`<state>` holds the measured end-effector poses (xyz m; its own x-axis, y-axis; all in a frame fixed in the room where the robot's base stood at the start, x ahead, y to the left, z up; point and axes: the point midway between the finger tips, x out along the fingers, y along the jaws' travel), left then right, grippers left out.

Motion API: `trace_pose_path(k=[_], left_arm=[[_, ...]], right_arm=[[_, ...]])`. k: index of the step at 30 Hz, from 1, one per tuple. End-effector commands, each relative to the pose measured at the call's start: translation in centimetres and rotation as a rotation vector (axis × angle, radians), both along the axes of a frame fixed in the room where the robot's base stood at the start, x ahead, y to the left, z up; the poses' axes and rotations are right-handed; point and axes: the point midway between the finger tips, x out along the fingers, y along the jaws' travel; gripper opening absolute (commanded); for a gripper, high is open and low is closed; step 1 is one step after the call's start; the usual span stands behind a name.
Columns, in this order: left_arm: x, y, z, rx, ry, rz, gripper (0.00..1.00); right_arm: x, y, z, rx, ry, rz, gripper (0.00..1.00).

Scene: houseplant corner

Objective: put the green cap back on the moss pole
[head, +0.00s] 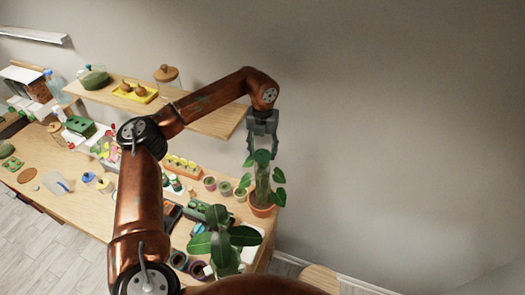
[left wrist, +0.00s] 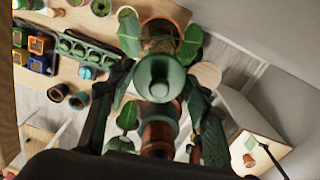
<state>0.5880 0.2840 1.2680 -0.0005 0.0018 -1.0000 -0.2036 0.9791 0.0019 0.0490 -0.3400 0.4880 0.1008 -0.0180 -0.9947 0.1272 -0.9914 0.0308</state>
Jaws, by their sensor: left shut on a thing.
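My left gripper (head: 262,146) points down over the potted climber at the right end of the bench. It is shut on the green cap (head: 262,156), which also shows in the left wrist view (left wrist: 158,76) as a round lid with a knob, between the fingers. The moss pole (head: 262,182) stands upright in a terracotta pot (head: 262,209) with green leaves around it. The cap is right at the pole's top and looks in line with it. The cap hides the pole's top, so I cannot tell whether it is seated. My right gripper is not in view.
A wooden wall shelf (head: 210,119) with a yellow tray (head: 140,93) is left of the gripper. A large-leaved plant (head: 222,245) stands nearer me. Small pots (head: 225,188) sit left of the climber on the bench (head: 90,208). The wall side to the right is clear.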

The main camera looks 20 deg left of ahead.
Motion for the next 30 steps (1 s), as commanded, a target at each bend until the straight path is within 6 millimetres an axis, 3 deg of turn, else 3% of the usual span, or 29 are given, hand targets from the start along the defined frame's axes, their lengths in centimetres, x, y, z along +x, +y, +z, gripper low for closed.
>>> trace_pose_path(k=[27, 28, 30], left_arm=[[0.01, 0.0, -0.26, 0.0, 0.0, 0.0, 0.34], [0.01, 0.0, -0.26, 0.0, 0.0, 0.0, 0.48], [0.01, 0.0, -0.26, 0.0, 0.0, 0.0, 0.53]], right_arm=[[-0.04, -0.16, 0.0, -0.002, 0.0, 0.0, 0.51], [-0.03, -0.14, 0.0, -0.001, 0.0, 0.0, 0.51], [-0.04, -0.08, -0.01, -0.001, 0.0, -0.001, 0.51]])
